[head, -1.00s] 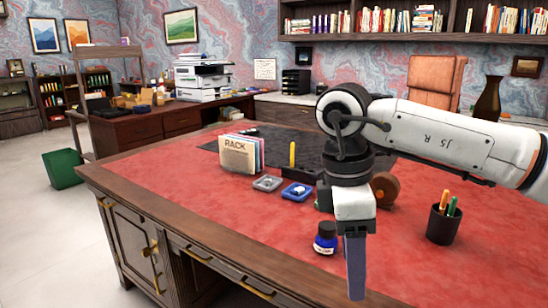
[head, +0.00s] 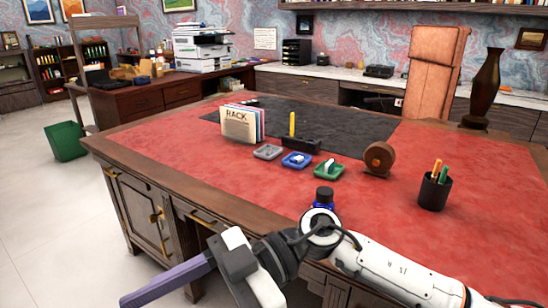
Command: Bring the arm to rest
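My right arm comes in from the lower right and reaches left across the front edge of the desk (head: 480,215). My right gripper (head: 137,296) points left and slightly down, low in the head view, in front of the desk's drawers. Its fingers show side-on as one long grey-purple bar, so the gap between them cannot be seen. No object shows at the fingers. My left arm and gripper are out of view.
A blue ink bottle (head: 324,194) stands behind my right arm, partly hidden. Three small trays, grey (head: 268,152), blue (head: 296,160) and green (head: 329,171), a card rack (head: 239,124), a brown roll (head: 379,158) and a pen cup (head: 434,192) stand farther back.

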